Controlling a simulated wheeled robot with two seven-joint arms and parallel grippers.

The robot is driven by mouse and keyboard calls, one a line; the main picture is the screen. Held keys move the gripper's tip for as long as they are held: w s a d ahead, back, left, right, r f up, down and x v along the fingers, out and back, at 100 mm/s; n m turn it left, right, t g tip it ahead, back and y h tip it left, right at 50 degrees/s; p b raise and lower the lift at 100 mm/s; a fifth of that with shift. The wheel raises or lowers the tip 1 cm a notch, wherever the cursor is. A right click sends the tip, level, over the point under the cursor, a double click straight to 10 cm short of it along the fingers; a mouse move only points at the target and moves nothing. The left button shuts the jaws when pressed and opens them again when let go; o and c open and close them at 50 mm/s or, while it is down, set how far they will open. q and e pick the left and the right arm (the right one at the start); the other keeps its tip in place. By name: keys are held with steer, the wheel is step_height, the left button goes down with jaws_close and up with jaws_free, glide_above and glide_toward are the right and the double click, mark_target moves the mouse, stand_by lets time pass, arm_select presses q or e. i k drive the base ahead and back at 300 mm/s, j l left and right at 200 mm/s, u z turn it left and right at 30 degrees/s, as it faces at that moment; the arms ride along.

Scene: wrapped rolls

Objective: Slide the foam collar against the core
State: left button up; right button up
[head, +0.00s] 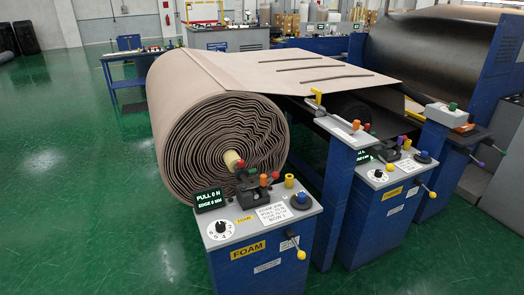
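A large roll of brown-grey foam sheet (225,140) fills the middle of the head view, its wavy layered end facing me. A pale yellow core end (233,160) sticks out of the roll's centre. A dark clamp-like fixture with red and green knobs (252,188) stands just in front of it, on a blue stand labelled FOAM (250,247). A short yellow cylinder (289,180) stands on the same stand; I cannot tell whether this or the piece on the core is the collar. Neither gripper is in view.
The stand carries a display reading PULL 0 N (209,199), a dial (220,229) and a yellow-tipped lever (296,247). A second blue stand (380,215) and a dark roll (430,60) are at the right. Green floor (80,200) is clear at left.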

mark_target(237, 172)
steer(key=i+l, duration=0.25)
steer(key=i+l+u, duration=0.1)
steer(key=i+l, duration=0.15)
steer(key=l, duration=0.15)
steer(key=i+l, duration=0.25)
steer(key=i+l+u, duration=0.1)
steer(key=l, duration=0.4)
steer(key=i+l, duration=0.35)
steer(key=i+l+u, duration=0.1)
steer(key=i+l, duration=0.15)
steer(key=l, duration=0.1)
